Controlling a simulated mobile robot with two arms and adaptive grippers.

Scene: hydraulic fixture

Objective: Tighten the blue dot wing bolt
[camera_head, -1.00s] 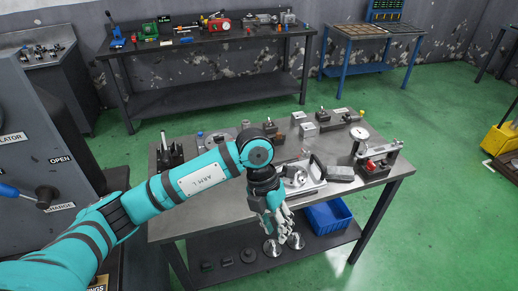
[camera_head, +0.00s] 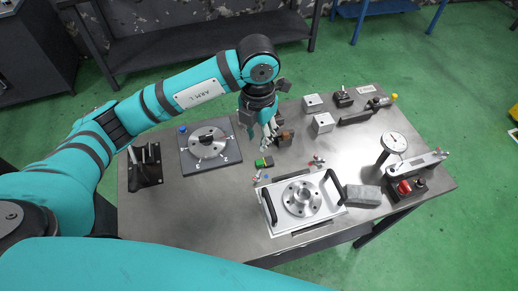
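A silver flanged fixture (camera_head: 302,198) with two black handles lies at the front middle of the table. Small fittings show near its back edge: one with a bluish tint (camera_head: 259,177) at the left and one with red (camera_head: 318,161) at the right. They are too small to tell which is the blue dot wing bolt. My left gripper (camera_head: 268,141) hangs above the table behind the fixture, apart from these fittings. Nothing clearly shows in its fingers, and their opening is too small to judge. My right gripper is out of view.
A dark plate with a round flange (camera_head: 208,145) and a blue knob (camera_head: 183,129) lies left of the gripper. A green block (camera_head: 264,162) lies just below it. A dial gauge stand (camera_head: 393,143) and grey block (camera_head: 363,195) stand right. Bare tabletop (camera_head: 205,205) lies front left.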

